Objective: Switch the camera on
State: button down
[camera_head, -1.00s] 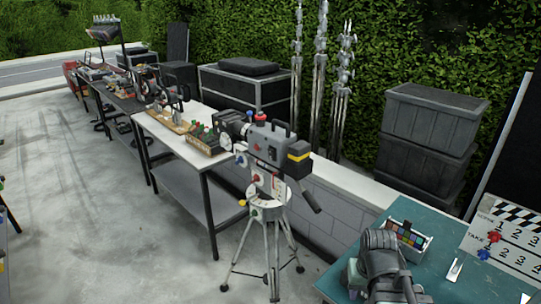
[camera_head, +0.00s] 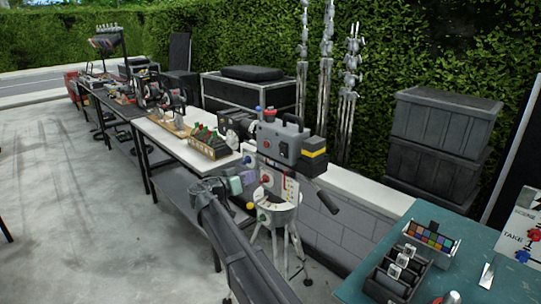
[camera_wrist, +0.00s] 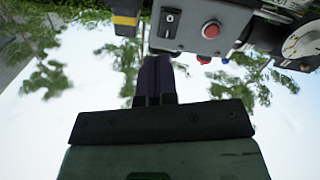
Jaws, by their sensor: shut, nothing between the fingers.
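The grey film camera (camera_head: 285,140) stands upright on its tripod (camera_head: 275,225) in the middle of the head view, with a black and yellow block at its back. In the wrist view its grey body (camera_wrist: 205,25) fills the top edge. A red round button (camera_wrist: 211,29) and a small black switch plate (camera_wrist: 169,18) show on it; I cannot tell the switch's position. My gripper (camera_wrist: 155,62) is shut and empty, its dark fingers pointing at the camera body, apparently just short of it. In the head view my arm is left of the tripod, below the camera.
A white-topped table (camera_head: 165,133) with props stands behind and left. The teal table (camera_head: 455,275) at right holds a divided black box (camera_head: 395,275), a colour chart box (camera_head: 430,240) and a clapperboard (camera_head: 520,240). A low block wall (camera_head: 340,215) runs behind the tripod.

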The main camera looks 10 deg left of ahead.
aim_at(282, 146)
jog(key=r+m, duration=0.1)
jog(key=r+m+t, duration=0.1)
jog(key=w+r+m+t, duration=0.1)
jog(key=shift+w+a+m+h, duration=0.1)
jog(key=shift+a+m+h, duration=0.2)
jog(key=shift+a+h, duration=0.1)
jog(key=shift+d+r, duration=0.1)
jog(key=shift+d, duration=0.05)
jog(key=p+x, duration=0.2)
jog(key=x, duration=1.2)
